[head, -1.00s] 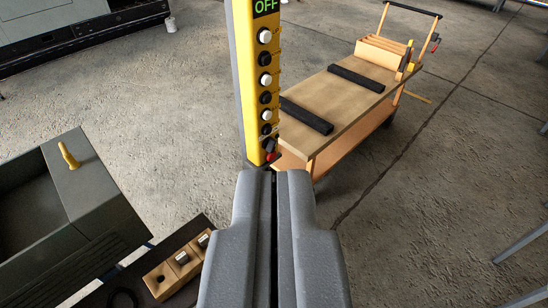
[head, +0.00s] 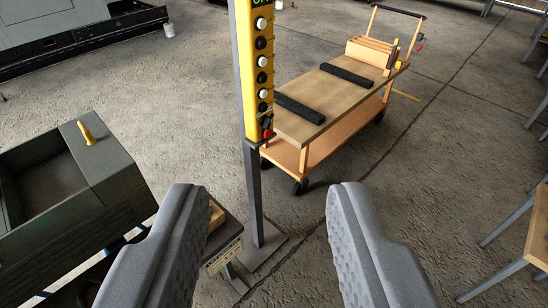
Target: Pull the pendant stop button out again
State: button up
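The yellow pendant (head: 257,70) hangs upright on a grey post (head: 253,190) in the upper middle of the head view. It carries a column of white and black buttons. The red stop button (head: 267,133) is at its lower end, just below a black knob. I cannot tell whether it is pressed in or out. My gripper (head: 262,200) is open and empty, with its two grey fingers wide apart. The fingers are nearer to me and lower in the picture than the stop button, not touching it. The display at the top is mostly cut off by the picture edge.
A wooden cart (head: 320,115) with two black bars stands behind the pendant to the right. A grey enclosure (head: 75,185) with a yellow handle is at left. A small bench (head: 222,250) is partly hidden behind the left finger. Table legs show at right.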

aim_at(267, 134)
jog(key=u, duration=0.05)
jog(key=k, duration=0.65)
jog(key=z, duration=0.45)
jog(key=i, duration=2.1)
jog(key=u, duration=0.7)
